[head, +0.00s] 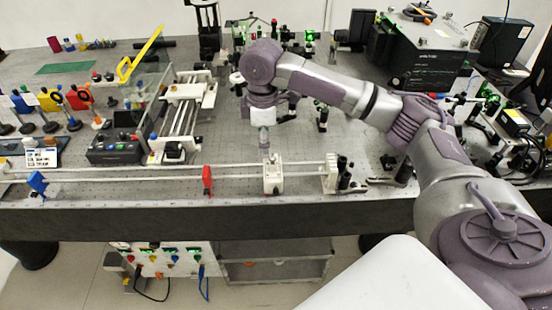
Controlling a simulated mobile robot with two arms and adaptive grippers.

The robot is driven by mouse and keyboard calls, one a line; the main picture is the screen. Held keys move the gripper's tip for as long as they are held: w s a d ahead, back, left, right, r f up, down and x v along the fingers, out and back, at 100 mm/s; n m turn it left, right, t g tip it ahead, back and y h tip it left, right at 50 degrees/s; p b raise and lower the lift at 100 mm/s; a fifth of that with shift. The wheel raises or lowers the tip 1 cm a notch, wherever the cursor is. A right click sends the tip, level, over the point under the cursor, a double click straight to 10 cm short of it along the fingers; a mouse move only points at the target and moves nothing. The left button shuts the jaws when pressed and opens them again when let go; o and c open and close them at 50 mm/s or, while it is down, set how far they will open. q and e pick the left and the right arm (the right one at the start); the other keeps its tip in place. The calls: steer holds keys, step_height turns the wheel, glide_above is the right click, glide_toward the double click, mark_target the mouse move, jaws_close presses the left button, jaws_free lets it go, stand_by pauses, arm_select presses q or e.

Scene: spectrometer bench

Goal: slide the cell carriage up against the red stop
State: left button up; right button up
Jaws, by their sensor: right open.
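The white cell carriage (273,182) sits on a long pale rail (120,175) along the front edge of the bench. The red stop (207,180) stands on the same rail to the left of the carriage, with a clear gap of rail between them. My right gripper (265,152) points down, directly over the carriage's top. It is open; its fingers are small in this view, and I cannot tell whether they touch the carriage. My left gripper is not in view.
A blue piece (37,183) stands near the rail's left end, and a white end block (330,178) stands right of the carriage. A grey control box (115,148) and a white twin-rod stage (183,110) lie behind the rail. Optics crowd the bench's back.

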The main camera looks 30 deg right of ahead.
step_height(320, 180, up, 5)
glide_above(276, 161)
steer(key=f, duration=0.4)
steer(key=f+p, duration=0.1)
steer(key=f, duration=0.4)
steer(key=f+p, duration=0.1)
steer(key=f, duration=0.3)
steer(key=shift+s+a+f, duration=0.1)
steer(key=shift+s+f, duration=0.15)
steer(key=shift+f, duration=0.05)
jaws_close()
